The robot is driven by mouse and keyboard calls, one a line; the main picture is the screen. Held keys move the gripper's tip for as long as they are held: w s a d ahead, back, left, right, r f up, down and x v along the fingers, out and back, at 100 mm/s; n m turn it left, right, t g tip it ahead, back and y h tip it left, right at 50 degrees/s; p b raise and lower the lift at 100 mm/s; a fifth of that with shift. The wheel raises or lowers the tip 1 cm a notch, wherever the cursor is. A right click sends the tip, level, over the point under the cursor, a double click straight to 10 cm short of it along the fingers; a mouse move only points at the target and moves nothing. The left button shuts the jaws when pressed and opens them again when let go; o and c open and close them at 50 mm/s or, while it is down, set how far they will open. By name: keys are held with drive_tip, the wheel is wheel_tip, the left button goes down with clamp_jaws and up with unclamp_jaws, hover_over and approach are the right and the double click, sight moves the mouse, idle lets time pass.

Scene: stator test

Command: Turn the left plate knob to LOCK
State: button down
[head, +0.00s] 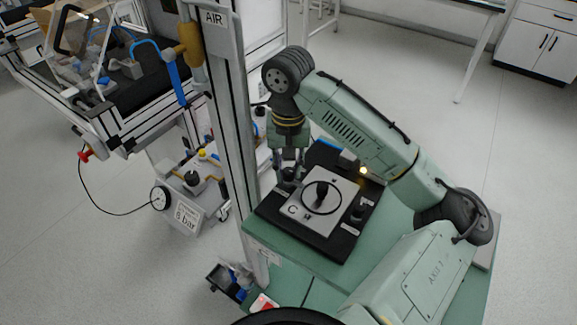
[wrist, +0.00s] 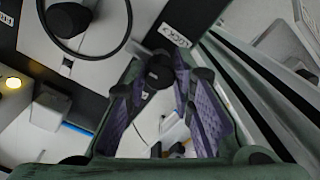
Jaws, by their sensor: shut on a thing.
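The left plate knob (head: 287,186) is a small black knob at the left corner of the black base (head: 333,251), which carries a light grey plate (head: 318,231). My gripper (head: 289,166) points down onto this knob. In the wrist view the dark round knob (wrist: 160,70) sits between my purple-padded fingers (wrist: 163,105), which are shut on it. A white label (wrist: 174,35) lies beside it, its text turned and hard to read. The fingers hide part of the knob, and I cannot tell which way it points.
A black centre knob (head: 322,194) with a ring stands on the plate. A right knob (head: 358,211) sits across from it. A metal post (head: 230,120) with an AIR sign rises close to my gripper's left. A yellow lamp (head: 363,170) glows behind the plate.

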sight(288, 171)
drive_tip(key=c, duration=1.4)
unclamp_jaws()
drive_tip(key=shift+o, duration=0.2)
wheel_tip(288, 171, up, 12)
